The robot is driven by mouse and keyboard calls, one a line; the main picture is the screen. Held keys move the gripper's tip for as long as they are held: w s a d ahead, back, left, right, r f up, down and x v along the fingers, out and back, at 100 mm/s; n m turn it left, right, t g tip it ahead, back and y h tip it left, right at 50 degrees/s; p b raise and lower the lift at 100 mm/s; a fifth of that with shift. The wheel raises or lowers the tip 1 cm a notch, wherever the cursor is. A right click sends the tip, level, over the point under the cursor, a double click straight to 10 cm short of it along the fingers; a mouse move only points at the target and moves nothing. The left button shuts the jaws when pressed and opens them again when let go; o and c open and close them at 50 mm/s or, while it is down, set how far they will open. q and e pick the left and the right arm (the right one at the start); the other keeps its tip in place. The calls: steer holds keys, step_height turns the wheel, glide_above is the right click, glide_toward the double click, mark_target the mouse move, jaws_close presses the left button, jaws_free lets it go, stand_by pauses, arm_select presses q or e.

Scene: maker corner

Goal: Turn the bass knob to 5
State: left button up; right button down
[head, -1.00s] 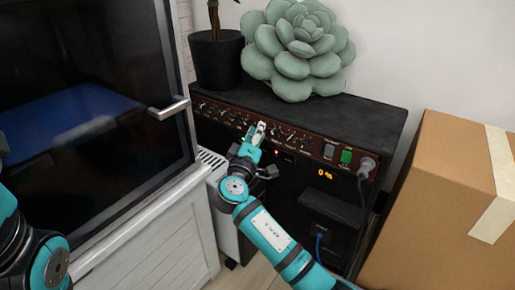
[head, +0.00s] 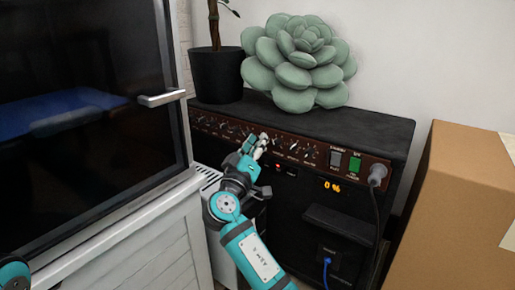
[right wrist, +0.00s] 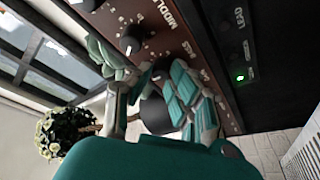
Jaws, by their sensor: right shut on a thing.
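The amplifier (head: 300,215) is a black box with a brown control panel along its top front, carrying a row of knobs. My right gripper (head: 259,143) is at the middle of this row and covers some knobs in the head view. In the right wrist view the gripper's fingers (right wrist: 155,88) are shut around the knob at the BASS label (right wrist: 172,52). The bass knob (right wrist: 158,69) shows only in part, so its pointer setting cannot be read. The MIDDLE knob (right wrist: 131,42) is just beside it. My left gripper is out of view.
A potted plant (head: 217,75) and a large green succulent (head: 297,65) stand on the amplifier. A cabinet with a dark glass door (head: 80,90) is at left, a cardboard box (head: 455,210) at right. A plug with cable (head: 377,175) sits in the panel's right end.

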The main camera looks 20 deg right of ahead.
steer(key=c, duration=1.2)
jaws_free()
